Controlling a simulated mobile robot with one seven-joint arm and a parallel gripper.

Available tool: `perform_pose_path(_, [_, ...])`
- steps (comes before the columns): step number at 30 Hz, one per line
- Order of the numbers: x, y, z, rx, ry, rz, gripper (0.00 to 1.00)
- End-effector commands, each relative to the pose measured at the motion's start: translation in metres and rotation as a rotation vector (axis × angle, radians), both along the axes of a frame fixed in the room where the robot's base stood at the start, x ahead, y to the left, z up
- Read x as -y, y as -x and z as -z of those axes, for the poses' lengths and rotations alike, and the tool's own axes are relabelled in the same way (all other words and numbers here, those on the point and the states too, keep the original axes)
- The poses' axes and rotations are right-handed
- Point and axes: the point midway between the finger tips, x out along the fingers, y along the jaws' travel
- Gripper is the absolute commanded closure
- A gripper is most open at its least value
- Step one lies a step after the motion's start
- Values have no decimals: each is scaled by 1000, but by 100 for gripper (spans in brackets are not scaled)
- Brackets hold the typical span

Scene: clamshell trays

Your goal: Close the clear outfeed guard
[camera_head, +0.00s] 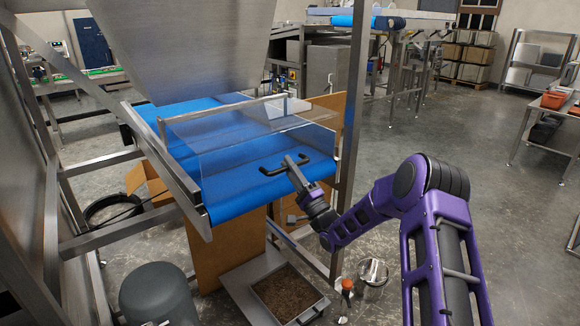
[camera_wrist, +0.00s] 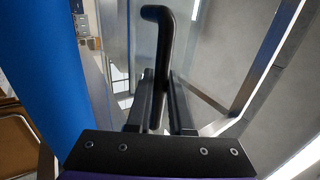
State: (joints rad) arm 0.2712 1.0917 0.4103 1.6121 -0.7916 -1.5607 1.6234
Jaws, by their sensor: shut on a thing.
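The clear guard (camera_head: 235,150) is a transparent panel box over the end of the blue conveyor belt (camera_head: 232,202). A grey metal bar runs along its upper edge. A black handle (camera_head: 272,171) is on its near face, low down. My gripper (camera_head: 294,162) is at this handle, at the right part of the guard. In the wrist view my gripper (camera_wrist: 160,105) has its two fingers on either side of the black handle (camera_wrist: 158,45) and is shut on it.
A steel frame post (camera_head: 350,130) stands just right of the guard. Below the belt are cardboard (camera_head: 225,250) and a tray of brown material (camera_head: 285,295). A grey cylinder (camera_head: 158,295) stands at lower left. The floor to the right is mostly clear.

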Motion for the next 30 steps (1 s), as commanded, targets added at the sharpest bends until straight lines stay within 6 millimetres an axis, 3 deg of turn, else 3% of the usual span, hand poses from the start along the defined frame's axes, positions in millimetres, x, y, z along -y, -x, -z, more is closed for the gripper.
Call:
perform_pose_path(6, [-1,0,5,-12,6,-1,100])
perform_pose_path(7, [-1,0,5,-13,6,-1,78])
perform_pose_path(12, [-1,0,5,-14,5,-1,51])
perform_pose_path(23, [2,4,9,-15,5,0,51])
perform_pose_path(30, [27,34,32,-13,3,1,51])
